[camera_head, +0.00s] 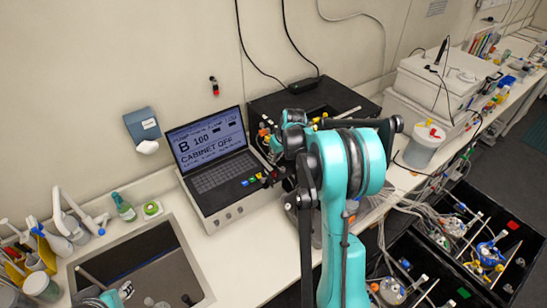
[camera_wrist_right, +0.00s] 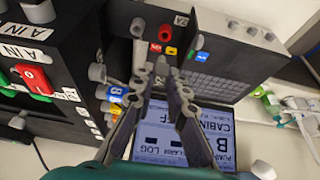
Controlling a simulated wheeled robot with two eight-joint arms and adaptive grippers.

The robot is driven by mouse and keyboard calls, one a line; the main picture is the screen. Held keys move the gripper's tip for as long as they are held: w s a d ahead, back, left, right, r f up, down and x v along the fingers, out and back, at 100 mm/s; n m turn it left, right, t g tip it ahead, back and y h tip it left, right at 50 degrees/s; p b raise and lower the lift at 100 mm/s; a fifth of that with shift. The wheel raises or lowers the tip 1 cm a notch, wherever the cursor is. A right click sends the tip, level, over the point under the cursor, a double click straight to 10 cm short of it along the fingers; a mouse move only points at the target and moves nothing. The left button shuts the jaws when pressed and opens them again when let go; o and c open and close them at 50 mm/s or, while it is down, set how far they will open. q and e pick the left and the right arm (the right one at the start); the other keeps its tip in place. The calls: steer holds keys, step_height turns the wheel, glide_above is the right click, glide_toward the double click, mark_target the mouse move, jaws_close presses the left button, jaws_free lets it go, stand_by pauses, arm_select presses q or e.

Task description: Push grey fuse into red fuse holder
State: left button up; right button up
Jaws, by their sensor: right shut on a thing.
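My right gripper (camera_wrist_right: 163,72) is shut in the right wrist view, with its fingertips together close to the front of the console. The thing between them is small and mostly hidden; I take it for the grey fuse but cannot make out its outline. A red holder (camera_wrist_right: 155,47) sits on the console panel just beyond the fingertips, among other coloured parts. The gap between fingertips and holder cannot be judged. A teal part of my left arm shows at the bottom left.
The console with its screen (camera_head: 206,139) stands on the white bench. A black unit (camera_wrist_right: 40,75) with a red and green switch is beside it. A sink (camera_head: 185,255) lies to the left. Thin cables and a black crate (camera_head: 420,250) are right of my arm.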

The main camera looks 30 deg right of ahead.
mark_target(274, 164)
steer(key=shift+s+f, duration=0.1)
steer(key=shift+f, duration=0.35)
steer(key=shift+f+b, duration=0.55)
steer(key=shift+f, duration=0.15)
steer(key=shift+f+b, duration=0.45)
steer(key=shift+f, duration=0.45)
steer(key=shift+b, duration=0.45)
steer(key=shift+f+b, duration=1.35)
steer(key=shift+b, duration=0.1)
stand_by(1.0)
steer(key=o, duration=0.8)
steer(key=shift+o, duration=0.2)
steer(key=shift+r, duration=0.1)
steer(key=v, duration=1.1)
steer(key=shift+r, duration=0.45)
